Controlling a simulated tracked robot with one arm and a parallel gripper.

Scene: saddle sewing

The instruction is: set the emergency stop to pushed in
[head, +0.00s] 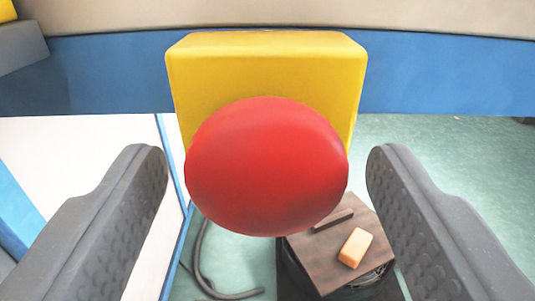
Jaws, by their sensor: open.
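The emergency stop shows in the head view as a large red mushroom button (266,166) on a yellow box (266,62). The box sits in front of a blue band. My gripper (267,172) is open, with one dark grey finger on each side of the red button. Gaps show between both fingers and the button, and nothing is held. The button's face points toward the camera. Its stem is hidden behind the cap, so I cannot tell whether it is pushed in or out.
A blue band (440,75) runs across behind the box, with a beige surface above it. Below are a brown-topped stand (325,250) with an orange block (355,248), a dark cable (200,262) and green floor. A white panel (90,150) is at left.

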